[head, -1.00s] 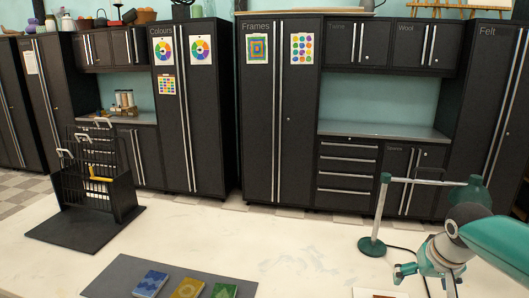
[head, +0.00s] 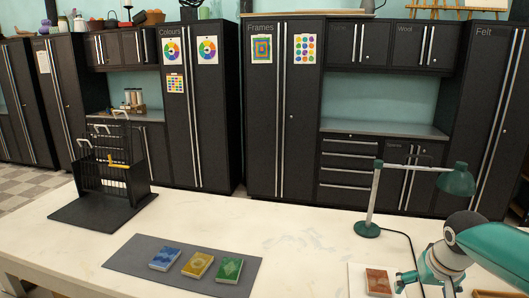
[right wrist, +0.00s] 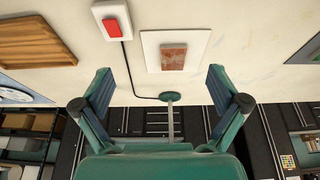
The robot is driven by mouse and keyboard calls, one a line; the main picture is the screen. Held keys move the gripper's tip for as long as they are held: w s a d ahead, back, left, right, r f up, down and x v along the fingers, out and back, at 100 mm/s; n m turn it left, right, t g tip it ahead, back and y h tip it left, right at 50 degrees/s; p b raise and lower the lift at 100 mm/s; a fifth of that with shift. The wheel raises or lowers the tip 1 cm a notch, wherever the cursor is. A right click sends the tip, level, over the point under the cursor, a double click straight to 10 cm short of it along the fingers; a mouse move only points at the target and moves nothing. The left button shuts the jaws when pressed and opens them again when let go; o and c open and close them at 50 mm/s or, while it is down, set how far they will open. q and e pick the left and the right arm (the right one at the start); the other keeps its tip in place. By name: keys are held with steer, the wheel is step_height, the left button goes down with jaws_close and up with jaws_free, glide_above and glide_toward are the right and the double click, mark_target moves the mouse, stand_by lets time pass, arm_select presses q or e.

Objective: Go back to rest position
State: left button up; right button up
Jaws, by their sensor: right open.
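My right gripper (head: 425,278) is at the lower right of the head view, over the white table (head: 300,232). In the right wrist view its two fingers (right wrist: 160,92) stand wide apart with nothing between them. A reddish-brown soap bar (head: 379,282) lies on a white square (head: 357,272) just left of the gripper in the head view; the bar also shows in the right wrist view (right wrist: 173,57), apart from the fingers. Blue (head: 165,257), yellow (head: 197,265) and green (head: 230,269) bars lie in a row on a grey mat (head: 130,252). My left gripper is not in view.
A green desk lamp (head: 457,181) stands behind the gripper, its cord running along the table. A black rack (head: 108,170) stands at the left on a dark base. The right wrist view shows a red switch (right wrist: 117,27) and a wooden tray (right wrist: 40,42). Dark cabinets (head: 285,110) line the wall.

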steer(key=s+a+f+g+y+b, duration=0.1)
steer(key=s+a+f+g+b, duration=0.2)
steer(key=f, duration=0.7)
steer(key=s+a+f+n+y+b, duration=0.1)
steer(key=s+a+f, duration=0.25)
steer(key=f, duration=0.65)
steer(key=s+a+f+g+y+b, duration=0.15)
steer(key=a+f, duration=0.25)
steer(key=f, duration=0.5)
arm_select(q)
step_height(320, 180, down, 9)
steer(key=b, duration=0.2)
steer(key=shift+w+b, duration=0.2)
steer(key=shift+b, duration=0.15)
arm_select(e)
steer(key=s+a+f, duration=0.6)
steer(key=s+f, duration=0.1)
steer(key=f, duration=0.1)
steer(key=s+a+f+t+y, duration=0.1)
steer(key=s+a+f, duration=0.5)
steer(key=s+f, duration=0.1)
steer(key=shift+s+f, duration=0.35)
steer(key=shift+f, duration=0.35)
